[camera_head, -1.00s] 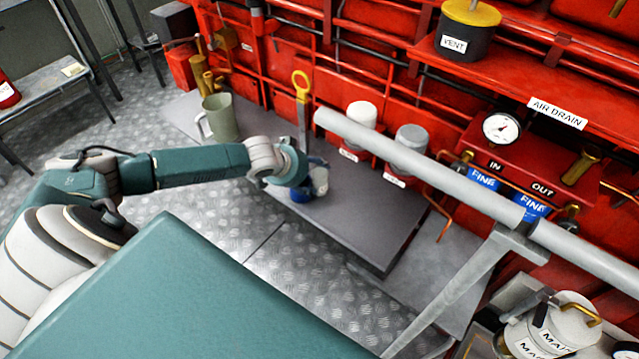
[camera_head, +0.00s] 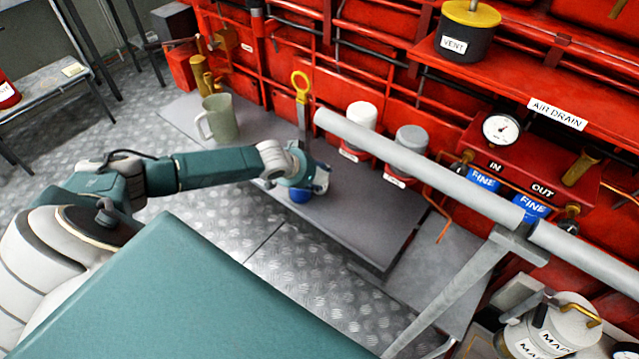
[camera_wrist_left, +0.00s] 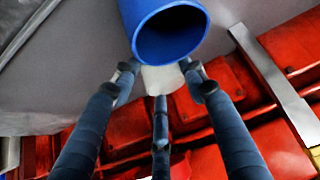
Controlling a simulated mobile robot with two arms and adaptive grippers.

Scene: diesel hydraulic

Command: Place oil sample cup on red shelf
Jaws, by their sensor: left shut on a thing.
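The oil sample cup shows as a blue piece (camera_head: 299,195) with a white part beside it, low over the grey bench (camera_head: 350,215) in the head view. My left gripper (camera_head: 312,185) is over it and partly hides it. In the left wrist view the blue cup (camera_wrist_left: 170,28) has its dark round mouth towards the camera. A white part (camera_wrist_left: 160,78) sits between the fingertips of my left gripper, which is shut on it. Whether the cup touches the bench is unclear. The red shelf (camera_head: 490,68) is at the upper right. My right gripper is not in view.
A black container with a yellow lid (camera_head: 468,32), marked VENT, stands on the shelf. A long grey pipe (camera_head: 430,168) crosses between bench and shelf. A dipstick with a yellow ring (camera_head: 301,88) rises behind the gripper. A grey-green mug (camera_head: 220,118) stands left on the bench.

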